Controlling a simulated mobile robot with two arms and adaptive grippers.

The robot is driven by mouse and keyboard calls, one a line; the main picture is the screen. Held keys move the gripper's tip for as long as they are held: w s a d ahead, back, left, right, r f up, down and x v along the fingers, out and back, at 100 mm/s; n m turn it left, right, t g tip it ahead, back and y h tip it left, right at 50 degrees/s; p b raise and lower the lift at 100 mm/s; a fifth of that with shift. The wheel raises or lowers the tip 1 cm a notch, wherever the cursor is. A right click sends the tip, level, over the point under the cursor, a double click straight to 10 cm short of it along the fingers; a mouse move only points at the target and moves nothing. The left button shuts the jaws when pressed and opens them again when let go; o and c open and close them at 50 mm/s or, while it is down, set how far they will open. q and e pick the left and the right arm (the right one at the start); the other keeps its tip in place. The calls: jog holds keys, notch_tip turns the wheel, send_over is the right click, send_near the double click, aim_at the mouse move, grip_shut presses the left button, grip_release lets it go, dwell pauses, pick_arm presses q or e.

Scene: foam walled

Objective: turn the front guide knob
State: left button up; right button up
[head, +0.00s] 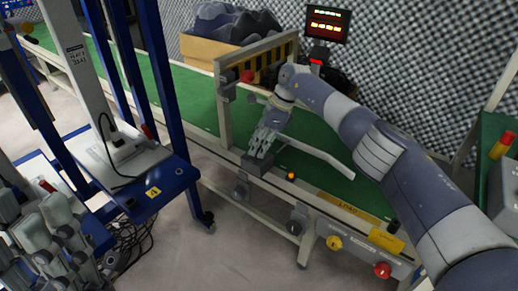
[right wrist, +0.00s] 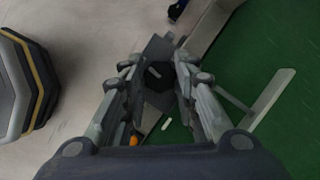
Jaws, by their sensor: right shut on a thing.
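The front guide knob (right wrist: 158,76) is a dark, faceted knob with a pale mark on top, seen between the fingers in the right wrist view. It sits over a grey bracket plate (right wrist: 158,47). My right gripper (right wrist: 158,92) is shut on the knob from above. In the head view my right gripper (head: 261,150) points down at the dark bracket block (head: 257,166) on the conveyor's near edge, and its fingers hide the knob. A pale guide bar (head: 325,158) slants over the belt beside it. My left gripper (head: 55,235) is at the lower left, its jaw state unclear.
The green conveyor belt (head: 190,92) runs behind a frame rail with a yellow knob (head: 334,242) and a red knob (head: 382,269). A grey gate frame (head: 225,100) stands beside my right gripper. A blue cart (head: 165,190) stands left, with cables below.

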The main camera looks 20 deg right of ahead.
jog(key=shift+n+g+b, duration=0.3)
jog(key=shift+n+b, duration=0.35)
jog(key=shift+n, duration=0.15)
jog(key=o, duration=1)
jog(key=v, duration=1.2)
jog(key=shift+w, duration=0.1)
jog(key=shift+f, duration=0.1)
